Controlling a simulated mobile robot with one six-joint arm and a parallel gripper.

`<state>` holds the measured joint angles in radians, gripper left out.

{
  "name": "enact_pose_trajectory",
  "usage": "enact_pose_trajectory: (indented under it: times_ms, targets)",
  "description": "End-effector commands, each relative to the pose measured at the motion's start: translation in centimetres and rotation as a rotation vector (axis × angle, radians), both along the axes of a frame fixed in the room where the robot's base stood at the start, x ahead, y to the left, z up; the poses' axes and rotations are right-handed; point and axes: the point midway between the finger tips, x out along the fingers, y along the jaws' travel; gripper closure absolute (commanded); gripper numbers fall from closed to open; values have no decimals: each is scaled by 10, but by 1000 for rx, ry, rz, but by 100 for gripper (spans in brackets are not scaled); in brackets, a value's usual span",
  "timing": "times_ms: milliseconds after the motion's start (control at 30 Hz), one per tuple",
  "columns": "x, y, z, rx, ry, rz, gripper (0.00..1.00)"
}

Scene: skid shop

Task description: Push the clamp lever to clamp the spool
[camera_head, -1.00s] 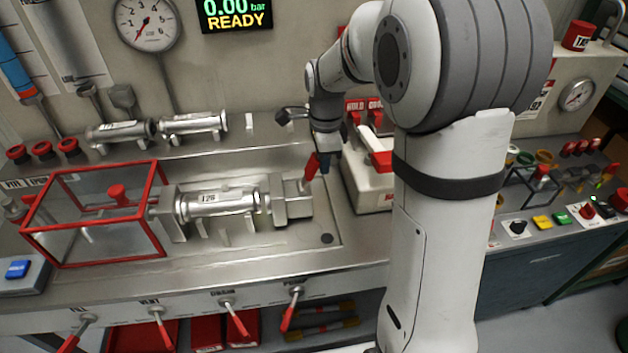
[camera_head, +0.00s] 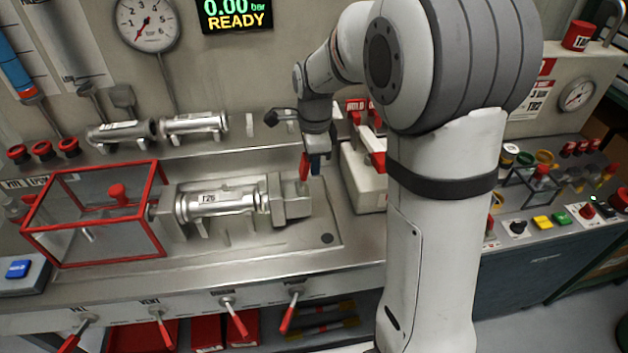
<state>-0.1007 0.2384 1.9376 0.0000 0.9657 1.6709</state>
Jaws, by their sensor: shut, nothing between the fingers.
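The spool (camera_head: 222,203), a metal cylinder tagged T26, lies level in the fixture between two end blocks. The clamp lever (camera_head: 304,168) has a short red handle and stands nearly upright on the right clamp block (camera_head: 291,204). My gripper (camera_head: 316,163) points down at the lever's right side, its fingers shut and empty. It looks to be against the red handle, but I cannot make out the contact itself. The lever's lower end is small and hard to see.
A red-framed clear guard (camera_head: 160,215) stands left of the spool. Two more spools (camera_head: 194,123) lie on the shelf behind. A pale box with red switches (camera_head: 364,180) stands close right of my gripper. Red-handled levers (camera_head: 290,312) line the front edge.

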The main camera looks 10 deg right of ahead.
Motion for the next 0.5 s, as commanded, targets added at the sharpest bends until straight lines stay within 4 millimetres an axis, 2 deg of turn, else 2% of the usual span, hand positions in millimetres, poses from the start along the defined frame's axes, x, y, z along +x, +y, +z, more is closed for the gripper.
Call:
enact_pose_trajectory:
  times_ms: [500]
  targets:
    - [0,16,0,0,0,1,100]
